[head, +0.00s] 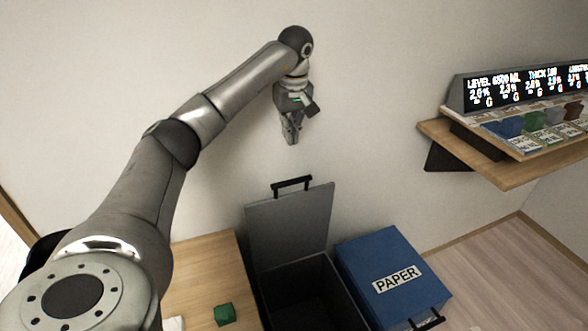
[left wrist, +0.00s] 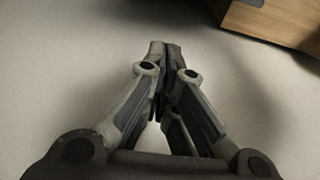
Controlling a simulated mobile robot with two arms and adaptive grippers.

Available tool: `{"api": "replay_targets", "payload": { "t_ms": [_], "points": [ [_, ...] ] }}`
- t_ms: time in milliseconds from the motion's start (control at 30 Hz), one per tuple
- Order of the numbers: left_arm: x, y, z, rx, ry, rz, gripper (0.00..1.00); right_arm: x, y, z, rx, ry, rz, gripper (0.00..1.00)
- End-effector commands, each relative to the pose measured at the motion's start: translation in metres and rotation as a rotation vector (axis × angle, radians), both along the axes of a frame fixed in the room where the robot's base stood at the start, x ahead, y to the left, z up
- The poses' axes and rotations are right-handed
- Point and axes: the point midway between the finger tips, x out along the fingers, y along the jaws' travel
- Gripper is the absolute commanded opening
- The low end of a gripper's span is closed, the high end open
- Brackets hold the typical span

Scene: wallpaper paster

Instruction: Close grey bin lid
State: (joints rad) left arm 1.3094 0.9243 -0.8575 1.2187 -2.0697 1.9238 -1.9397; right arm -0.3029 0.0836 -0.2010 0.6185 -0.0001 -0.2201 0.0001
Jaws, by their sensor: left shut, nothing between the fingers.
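The grey bin (head: 305,291) stands on the floor with its lid (head: 290,226) raised upright at the back. A black handle (head: 291,184) sits on the lid's top edge. My left gripper (head: 292,141) is shut and empty, pointing down in front of the wall, above the lid's handle in the head view and apart from it. In the left wrist view the fingers (left wrist: 165,46) are together with nothing between them. The bin and lid do not show in the left wrist view. My right gripper is not in view.
A blue bin (head: 400,262) marked PAPER stands closed right of the grey bin. A wooden table (head: 205,262) with a green cube (head: 224,314) is at the left. A wooden shelf (head: 500,170) with a display (head: 520,88) is on the right wall.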

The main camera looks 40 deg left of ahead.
Motion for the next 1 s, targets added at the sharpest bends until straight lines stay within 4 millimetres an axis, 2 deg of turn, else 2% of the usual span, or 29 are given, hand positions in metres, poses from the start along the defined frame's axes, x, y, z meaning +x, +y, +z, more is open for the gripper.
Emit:
{"api": "replay_targets", "payload": {
  "t_ms": [167, 267, 600, 833, 1000],
  "points": [
    [0.0, 0.002, -0.015, 0.0, 0.004, 0.0, 0.0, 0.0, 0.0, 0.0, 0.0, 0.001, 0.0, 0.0],
    [0.001, 0.004, -0.031, 0.0, 0.006, 0.0, 0.0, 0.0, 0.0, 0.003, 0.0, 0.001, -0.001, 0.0],
    [0.005, 0.013, -0.102, -0.001, 0.007, 0.002, 0.0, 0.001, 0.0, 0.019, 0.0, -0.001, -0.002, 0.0],
    [-0.006, -0.01, -0.094, 0.0, 0.0, -0.003, 0.0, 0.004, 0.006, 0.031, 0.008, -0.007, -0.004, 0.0],
    [-0.011, -0.019, -0.093, 0.001, 0.001, -0.001, 0.0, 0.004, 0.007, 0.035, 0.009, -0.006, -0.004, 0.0]
  ]
}}
